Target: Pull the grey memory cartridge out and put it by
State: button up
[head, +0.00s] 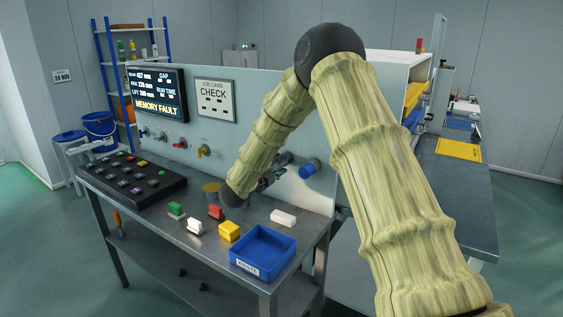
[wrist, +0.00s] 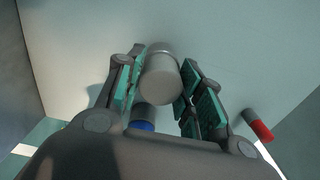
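A light grey cylinder (wrist: 160,85), which looks like the grey memory cartridge, sticks out from the pale panel (wrist: 230,35) in the wrist view. My gripper (wrist: 160,88) has its teal-padded fingers spread on either side of it. A narrow gap shows at the left finger; whether the right finger touches the cylinder I cannot tell. In the head view my gripper (head: 268,180) is at the panel, partly hidden behind my arm. A blue-ended cylinder (head: 310,168) sticks out of the panel just to its right.
A black button console (head: 130,180) fills the left end. A screen (head: 157,93) reads MEMORY FAULT.

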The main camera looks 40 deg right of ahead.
aim_at(276, 165)
grip_shut()
jog(key=shift+o, duration=0.6)
grip_release()
jog(key=c, duration=0.6)
jog(key=shift+b+v, duration=0.55)
jog(key=shift+v, duration=2.2)
jog(key=shift+b+v, duration=0.5)
jog(key=shift+v, duration=1.8)
